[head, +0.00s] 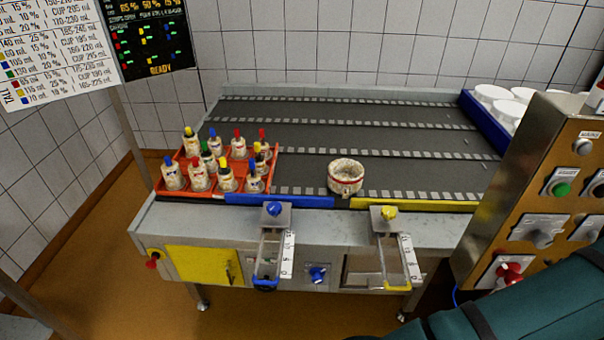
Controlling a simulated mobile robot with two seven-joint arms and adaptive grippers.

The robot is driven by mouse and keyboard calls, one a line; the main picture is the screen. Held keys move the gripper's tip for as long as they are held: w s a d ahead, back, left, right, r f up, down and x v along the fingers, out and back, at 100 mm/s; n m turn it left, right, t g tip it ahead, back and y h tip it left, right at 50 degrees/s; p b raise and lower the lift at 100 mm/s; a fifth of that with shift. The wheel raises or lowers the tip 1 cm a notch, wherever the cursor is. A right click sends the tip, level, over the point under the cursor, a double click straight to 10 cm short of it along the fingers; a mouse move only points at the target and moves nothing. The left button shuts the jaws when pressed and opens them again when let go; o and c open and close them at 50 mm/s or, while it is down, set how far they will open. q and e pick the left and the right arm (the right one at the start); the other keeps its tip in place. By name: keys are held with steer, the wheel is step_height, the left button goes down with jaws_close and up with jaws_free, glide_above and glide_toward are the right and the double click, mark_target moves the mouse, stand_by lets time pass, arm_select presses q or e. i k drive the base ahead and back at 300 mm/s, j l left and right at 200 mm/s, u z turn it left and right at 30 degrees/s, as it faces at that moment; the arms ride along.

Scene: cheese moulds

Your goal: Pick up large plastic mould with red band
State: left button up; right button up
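A white mould with a red band (345,178) stands upright near the front edge of the dark conveyor table (320,123), right of the middle. It looks like a short, wide cup with a dark, speckled rim. Nothing touches it. Neither of my grippers shows in the head view. A teal part of my arm (545,300) shows at the lower right, and its gripper end is out of view.
An orange-red tray (205,190) of several bottles with coloured caps stands left of the mould. Blue (279,200) and yellow (415,205) bars line the front edge. A control panel (540,190) stands at right, before a blue crate (478,115) of white containers.

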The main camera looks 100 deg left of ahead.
mark_target(345, 176)
steer(key=k+j+u, duration=0.25)
steer(key=j+u, duration=0.2)
steer(key=k+j+u, duration=0.1)
steer(key=j+u, duration=0.15)
steer(key=j, duration=0.05)
